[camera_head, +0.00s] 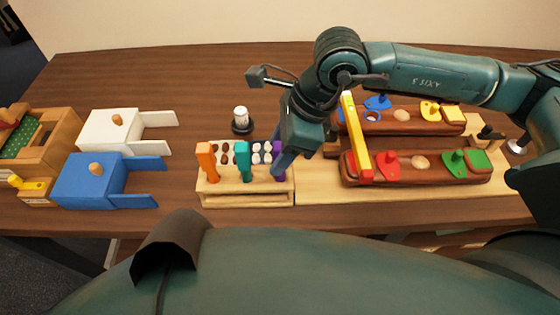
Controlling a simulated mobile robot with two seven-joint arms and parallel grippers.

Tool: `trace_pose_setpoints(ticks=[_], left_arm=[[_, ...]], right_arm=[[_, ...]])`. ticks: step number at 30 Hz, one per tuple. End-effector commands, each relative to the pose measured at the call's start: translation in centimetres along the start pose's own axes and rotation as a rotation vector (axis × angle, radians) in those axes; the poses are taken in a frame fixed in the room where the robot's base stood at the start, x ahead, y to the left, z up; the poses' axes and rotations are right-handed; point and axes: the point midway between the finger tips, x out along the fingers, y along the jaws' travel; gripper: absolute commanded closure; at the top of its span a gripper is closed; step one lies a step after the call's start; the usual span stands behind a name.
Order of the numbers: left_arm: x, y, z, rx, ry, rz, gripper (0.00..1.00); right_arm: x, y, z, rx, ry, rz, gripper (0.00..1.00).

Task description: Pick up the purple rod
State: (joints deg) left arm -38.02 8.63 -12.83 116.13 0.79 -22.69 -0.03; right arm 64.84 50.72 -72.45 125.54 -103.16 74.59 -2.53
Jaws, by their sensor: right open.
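The purple rod (279,174) stands upright at the right end of a light wooden rack (245,199). An orange rod (207,163) and a teal rod (243,163) stand in the same rack to its left. My right gripper (282,163) points down at the purple rod and is open, with its fingers at the rod's upper part. The hand hides part of the rod, and I cannot tell whether a finger touches it. My left gripper is not in view.
Brown and white round pieces sit behind the rods. A black-and-white knob (241,120) stands behind the rack. A blue box (90,182) and a white box (108,132) are at left. A yellow-and-red bar (355,135) and wooden trays (415,171) with coloured pieces lie at right.

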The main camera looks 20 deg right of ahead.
Motion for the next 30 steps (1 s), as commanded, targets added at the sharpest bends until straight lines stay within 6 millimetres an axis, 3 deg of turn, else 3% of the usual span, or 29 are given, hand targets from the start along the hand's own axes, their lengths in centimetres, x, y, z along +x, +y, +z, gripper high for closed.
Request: trace_pose_setpoints(ticks=[5,22,30], left_arm=[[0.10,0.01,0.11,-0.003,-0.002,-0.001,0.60],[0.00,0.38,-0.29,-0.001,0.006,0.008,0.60],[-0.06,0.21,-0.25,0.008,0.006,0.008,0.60]], right_arm=[[0.03,0.00,-0.01,0.000,0.000,0.000,0.54],[-0.02,-0.01,-0.01,0.001,0.000,0.000,1.00],[-0.05,-0.02,0.02,0.000,-0.001,-0.001,1.00]])
